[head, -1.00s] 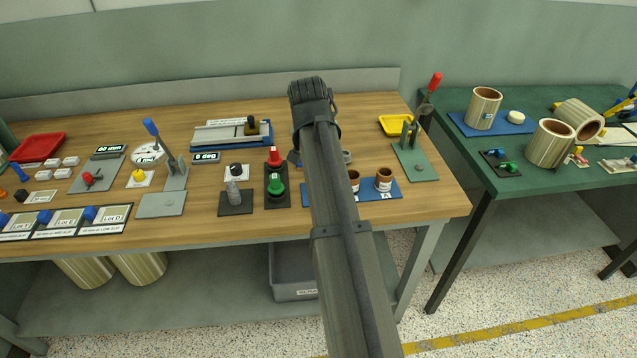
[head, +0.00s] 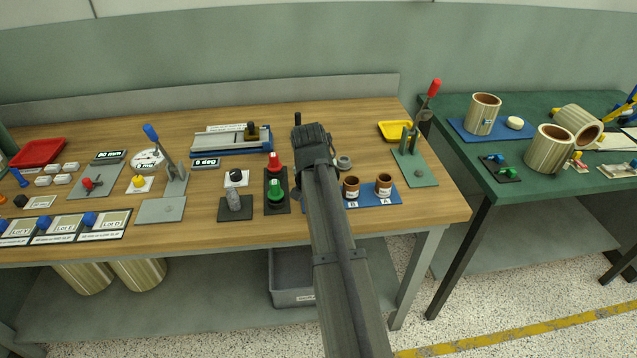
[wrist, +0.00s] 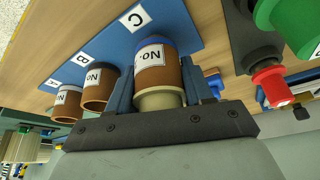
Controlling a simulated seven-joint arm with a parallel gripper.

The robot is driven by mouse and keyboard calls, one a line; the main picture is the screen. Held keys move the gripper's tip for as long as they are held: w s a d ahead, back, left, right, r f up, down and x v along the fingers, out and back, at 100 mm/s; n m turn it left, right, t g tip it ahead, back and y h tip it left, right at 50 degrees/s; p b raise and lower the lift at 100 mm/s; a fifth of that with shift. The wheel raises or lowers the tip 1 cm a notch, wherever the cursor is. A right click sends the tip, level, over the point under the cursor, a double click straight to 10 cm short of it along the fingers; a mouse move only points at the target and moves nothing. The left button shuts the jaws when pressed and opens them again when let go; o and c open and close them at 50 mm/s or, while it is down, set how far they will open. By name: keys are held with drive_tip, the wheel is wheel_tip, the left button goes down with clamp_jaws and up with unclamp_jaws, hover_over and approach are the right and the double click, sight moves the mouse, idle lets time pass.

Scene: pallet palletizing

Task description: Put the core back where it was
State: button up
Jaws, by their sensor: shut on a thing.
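My gripper (wrist: 156,82) is shut on a brown core (wrist: 161,72) with a white "No." label, a blue band at one end and a cream part at the other. The held core is over the blue mat (wrist: 150,45) beside the "C" tag. I cannot tell whether it touches the mat. Two similar brown cores stand beside the "B" (wrist: 100,86) and "A" (wrist: 68,103) tags. In the head view they show as core B (head: 350,187) and core A (head: 383,185), on the blue mat (head: 372,198). My arm hides the held core and fingertips there.
A stand with a red knob (head: 274,163) and a green knob (head: 276,191) is just left of my arm. A red-handled clamp (head: 414,140) and yellow tray (head: 395,130) stand to the right. The table's front edge is close.

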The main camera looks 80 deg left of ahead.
drive_tip(key=shift+f, duration=0.6)
drive_tip(key=o, duration=1.3)
drive_tip(key=shift+r, duration=0.1)
drive_tip(key=shift+r, duration=0.35)
drive_tip(key=v, duration=1.2)
drive_tip(key=shift+r, duration=0.15)
